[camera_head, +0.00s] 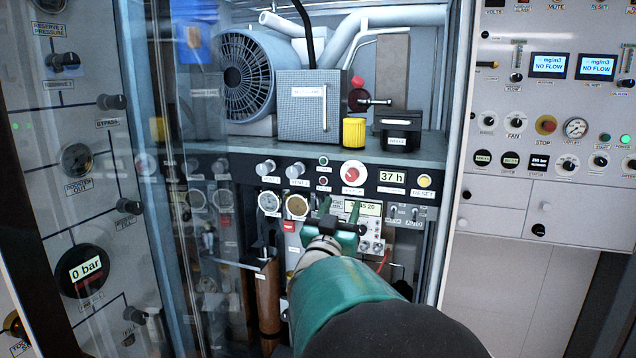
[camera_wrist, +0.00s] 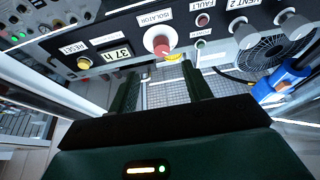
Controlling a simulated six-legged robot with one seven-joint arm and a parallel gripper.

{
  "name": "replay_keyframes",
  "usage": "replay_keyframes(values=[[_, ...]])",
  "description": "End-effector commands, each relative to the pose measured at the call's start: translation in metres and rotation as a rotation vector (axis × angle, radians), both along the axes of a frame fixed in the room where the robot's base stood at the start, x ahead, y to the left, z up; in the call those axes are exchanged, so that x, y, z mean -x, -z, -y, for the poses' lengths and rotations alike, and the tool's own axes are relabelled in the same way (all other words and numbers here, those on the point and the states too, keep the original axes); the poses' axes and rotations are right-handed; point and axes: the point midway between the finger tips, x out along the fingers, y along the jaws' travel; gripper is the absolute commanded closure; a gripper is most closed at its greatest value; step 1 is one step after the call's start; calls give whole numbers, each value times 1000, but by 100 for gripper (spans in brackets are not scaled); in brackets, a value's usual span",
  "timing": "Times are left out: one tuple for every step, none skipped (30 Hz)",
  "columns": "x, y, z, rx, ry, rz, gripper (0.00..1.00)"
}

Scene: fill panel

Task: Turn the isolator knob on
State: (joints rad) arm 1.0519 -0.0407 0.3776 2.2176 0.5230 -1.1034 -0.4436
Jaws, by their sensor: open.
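The isolator knob (camera_head: 353,172) is a red knob on a white round base, on the black control strip inside the cabinet, left of the "37 h" display. In the wrist view the knob (camera_wrist: 161,47) stands out under its "ISOLATOR" label, just beyond and between my fingertips. My gripper (camera_head: 340,205) is green, open and empty, below the knob in the head view. In the wrist view the two fingers of my gripper (camera_wrist: 160,70) point towards the strip, with a gap between them and the knob. The knob's turned position is too small to read.
The "37 h" display (camera_head: 391,177) and yellow reset button (camera_head: 424,181) sit right of the knob. Small fault and power lamps and vent knobs (camera_head: 294,170) sit left. Gauges (camera_head: 297,206) lie below. A glass door (camera_head: 185,200) stands at left. A yellow cylinder (camera_head: 353,133) stands above.

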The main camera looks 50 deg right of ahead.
Motion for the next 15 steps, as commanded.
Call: replay_keyframes(values=[[-4,-4,10,-2,1,1,51],[-6,-6,15,-1,2,0,51],[-9,-9,21,0,1,0,51],[-12,-11,26,0,0,1,51],[-14,-14,31,-1,0,0,51],[-17,-17,37,-2,-1,1,51],[-20,-19,42,-2,-2,2,51],[-22,-21,46,-1,-2,2,51],[-25,-24,52,-2,-2,2,51],[-27,-26,56,-1,-3,1,51],[-29,-28,59,0,-4,1,51],[-32,-30,63,-1,-4,0,51],[-33,-31,66,-1,-5,1,51],[-34,-32,69,0,-5,1,51],[-36,-34,71,-1,-6,0,51]])
